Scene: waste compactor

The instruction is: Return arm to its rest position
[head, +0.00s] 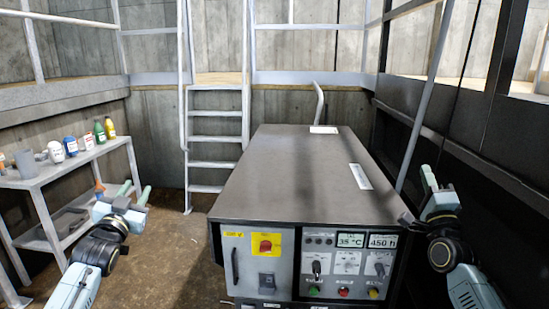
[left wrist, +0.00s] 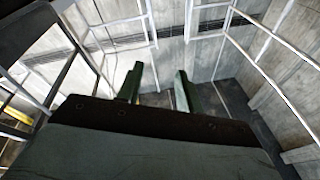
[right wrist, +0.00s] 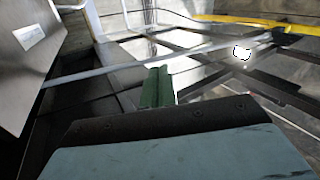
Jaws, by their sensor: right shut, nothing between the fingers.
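My left gripper (head: 135,190) is at the left in the head view, beside the shelf table and apart from the compactor. In the left wrist view its two green fingers (left wrist: 159,72) stand apart with nothing between them. My right gripper (head: 428,178) is up at the right of the compactor, near the dark wall. In the right wrist view its green fingers (right wrist: 158,72) are together with nothing held. The compactor (head: 285,175) stands in the middle with a flat grey top. Its front has a control panel (head: 347,264) with displays, knobs and buttons.
A grey shelf table (head: 75,168) at the left carries bottles (head: 100,132), a white jar (head: 71,147) and grey cups. A ladder (head: 214,140) and railings stand behind. A red switch on a yellow plate (head: 265,245) is on the compactor's front. Floor is clear between table and compactor.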

